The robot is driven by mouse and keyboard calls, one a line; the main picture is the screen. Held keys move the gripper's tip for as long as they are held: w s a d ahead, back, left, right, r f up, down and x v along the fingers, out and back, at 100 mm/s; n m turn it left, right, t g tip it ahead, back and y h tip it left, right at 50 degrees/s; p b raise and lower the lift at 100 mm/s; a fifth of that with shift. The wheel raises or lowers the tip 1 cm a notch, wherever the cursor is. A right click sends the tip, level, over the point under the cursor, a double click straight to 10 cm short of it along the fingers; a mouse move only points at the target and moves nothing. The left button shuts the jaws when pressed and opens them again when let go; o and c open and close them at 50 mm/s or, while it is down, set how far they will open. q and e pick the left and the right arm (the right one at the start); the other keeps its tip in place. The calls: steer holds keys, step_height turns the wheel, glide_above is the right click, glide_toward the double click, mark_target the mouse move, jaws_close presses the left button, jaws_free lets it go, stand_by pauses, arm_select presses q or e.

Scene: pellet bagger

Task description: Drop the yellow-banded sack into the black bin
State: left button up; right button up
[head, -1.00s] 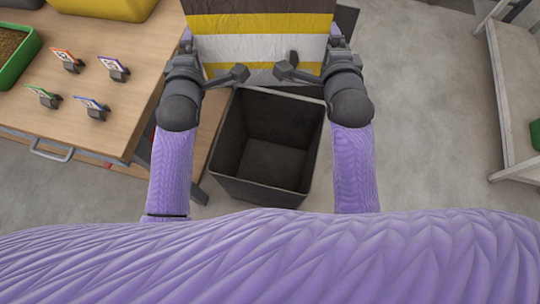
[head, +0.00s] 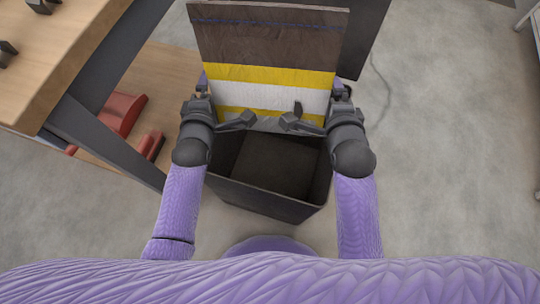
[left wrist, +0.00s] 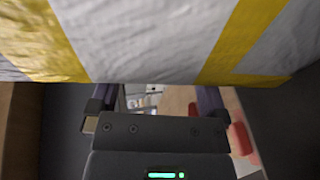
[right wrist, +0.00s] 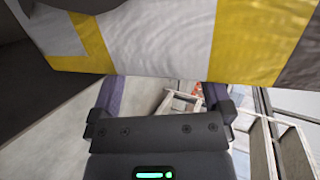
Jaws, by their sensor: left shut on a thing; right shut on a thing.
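The sack (head: 275,43) is brown with two yellow bands around a white one. It hangs upright between my grippers, over the far part of the black bin (head: 265,205). The bin stands open on the floor; the part of it behind the sack is hidden. My left gripper (head: 240,121) is shut on the sack's left side, and my right gripper (head: 292,121) is shut on its right side. The banded sack also fills the top of the left wrist view (left wrist: 150,40) and the right wrist view (right wrist: 180,40). Whether its lower edge is inside the bin is unclear.
A wooden table (head: 60,40) with a dark leg stands at the left. Red objects (head: 122,112) lie on its lower shelf. A dark panel (head: 365,35) is behind the sack at the right. The floor (head: 440,140) at the right is clear apart from a thin cable.

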step_height(320, 180, down, 7)
steer(key=b, duration=0.5)
arm_select(q)
steer(key=f, duration=0.5)
steer(key=shift+d, duration=0.2)
steer(key=shift+o, duration=0.8)
steer(key=p+v, duration=0.7)
steer(key=v, duration=0.5)
steer(key=shift+f, duration=0.2)
arm_select(e)
step_height(320, 180, up, 9)
steer(key=shift+a+r, duration=0.15)
steer(key=shift+a, duration=0.1)
arm_select(q)
steer(key=shift+s, duration=0.2)
